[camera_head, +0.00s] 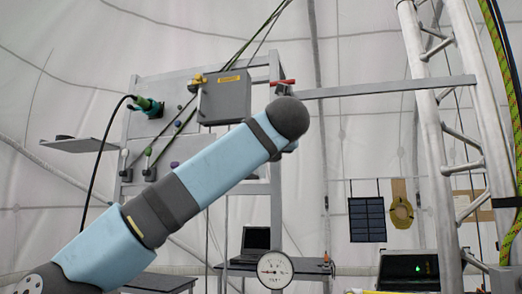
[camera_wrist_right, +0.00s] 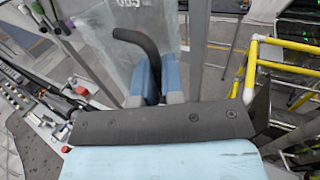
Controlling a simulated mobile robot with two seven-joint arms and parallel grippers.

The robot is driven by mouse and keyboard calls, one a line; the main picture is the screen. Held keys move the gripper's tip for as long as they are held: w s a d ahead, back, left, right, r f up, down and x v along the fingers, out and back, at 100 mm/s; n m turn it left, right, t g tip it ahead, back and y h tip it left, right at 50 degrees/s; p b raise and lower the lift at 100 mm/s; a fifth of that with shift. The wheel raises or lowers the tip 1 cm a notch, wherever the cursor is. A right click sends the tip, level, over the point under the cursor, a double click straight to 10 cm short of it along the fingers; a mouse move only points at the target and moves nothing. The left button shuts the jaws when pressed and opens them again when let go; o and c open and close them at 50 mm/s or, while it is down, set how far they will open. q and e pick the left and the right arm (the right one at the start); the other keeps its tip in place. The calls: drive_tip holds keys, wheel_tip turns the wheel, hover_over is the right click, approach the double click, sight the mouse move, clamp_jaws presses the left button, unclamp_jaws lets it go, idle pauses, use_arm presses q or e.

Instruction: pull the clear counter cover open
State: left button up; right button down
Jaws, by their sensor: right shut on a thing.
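In the right wrist view, a clear, cloudy panel (camera_wrist_right: 105,38), which looks like the counter cover, is at the top, with upside-down digits showing at the upper edge. A dark grey bent handle (camera_wrist_right: 135,38) stands in front of it and runs down between my fingers. My right gripper (camera_wrist_right: 158,78) has two blue fingers shut on this handle. I cannot tell how far the cover is open. In the head view, an arm of mine crosses from the lower left and ends in a dark round joint. My left gripper does not show. I cannot make out the cover in the head view.
The wrist view shows yellow pipes (camera_wrist_right: 285,50) on the right and a panel with coloured knobs on the left. The head view shows a grey box (camera_head: 225,97), a round gauge (camera_head: 275,270), a laptop (camera_head: 256,239) and a metal truss (camera_head: 432,130).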

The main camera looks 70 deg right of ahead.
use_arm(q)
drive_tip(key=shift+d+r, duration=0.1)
use_arm(e)
drive_tip(key=c, duration=1.3)
unclamp_jaws()
use_arm(q)
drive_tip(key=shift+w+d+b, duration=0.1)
drive_tip(key=shift+b, duration=0.45)
use_arm(e)
drive_tip(key=v, duration=1.3)
drive_tip(key=shift+s+a, duration=0.25)
drive_tip(key=shift+a, duration=0.05)
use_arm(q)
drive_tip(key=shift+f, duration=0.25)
